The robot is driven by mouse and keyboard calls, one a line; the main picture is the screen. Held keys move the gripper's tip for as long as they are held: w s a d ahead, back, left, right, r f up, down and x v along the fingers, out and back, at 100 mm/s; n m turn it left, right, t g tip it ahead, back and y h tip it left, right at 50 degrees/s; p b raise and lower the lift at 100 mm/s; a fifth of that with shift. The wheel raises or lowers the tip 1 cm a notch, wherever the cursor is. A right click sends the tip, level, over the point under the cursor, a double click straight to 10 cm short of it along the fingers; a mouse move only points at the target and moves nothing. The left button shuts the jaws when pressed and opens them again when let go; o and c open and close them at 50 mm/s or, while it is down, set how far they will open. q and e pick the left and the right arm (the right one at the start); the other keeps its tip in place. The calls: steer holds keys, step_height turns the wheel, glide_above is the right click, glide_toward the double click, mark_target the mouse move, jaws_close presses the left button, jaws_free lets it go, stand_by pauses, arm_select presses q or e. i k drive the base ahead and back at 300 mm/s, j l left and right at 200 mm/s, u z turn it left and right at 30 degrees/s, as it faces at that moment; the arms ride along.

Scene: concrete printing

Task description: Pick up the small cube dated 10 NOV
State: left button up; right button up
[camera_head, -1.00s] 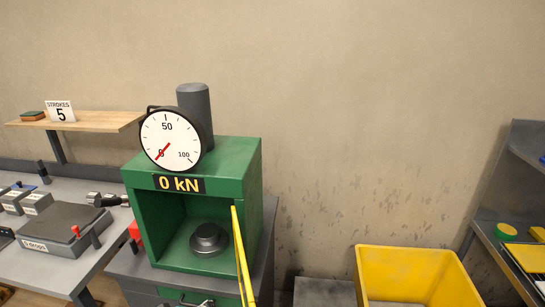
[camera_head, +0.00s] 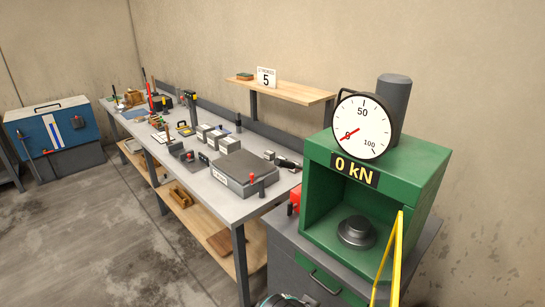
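Three small grey cubes stand in a row on the long workbench in the head view: a near one (camera_head: 229,145), a middle one (camera_head: 215,138) and a far one (camera_head: 204,130). They have pale marks on their faces, but these are too small to read, so I cannot tell which is dated 10 NOV. Neither of my grippers shows. A dark rounded part at the bottom edge seems to be mine, but no fingers are visible.
The green press (camera_head: 423,166) with a 0 kN display stands at right, its yellow guard (camera_head: 395,262) in front. A dark flat plate unit (camera_head: 246,168) lies near the cubes. Open floor (camera_head: 110,235) lies at left.

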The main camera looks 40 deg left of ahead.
mark_target(269, 155)
steer(key=k, duration=0.35)
steer(key=k+z, duration=0.1)
steer(key=z, duration=0.3)
steer(key=k+z, duration=0.1)
steer(key=z, duration=0.3)
steer(key=k+z, duration=0.1)
steer(key=z, duration=0.3)
steer(key=k+j, duration=0.1)
steer(key=j, duration=0.85)
steer(key=k+j, duration=0.15)
steer(key=j, duration=0.3)
steer(key=k+j+z, duration=0.1)
steer(key=j, duration=0.35)
steer(key=k+j, duration=0.1)
steer(key=j, duration=0.35)
steer(key=k+j, duration=0.1)
steer(key=j, duration=0.4)
steer(key=k+j, duration=0.1)
steer(key=j, duration=1.3)
steer(key=k+j, duration=0.15)
steer(key=j, duration=0.55)
steer(key=k+j, duration=0.1)
steer(key=j, duration=0.55)
steer(key=i+j, duration=0.15)
steer(key=i+l, duration=0.05)
steer(key=i, duration=0.05)
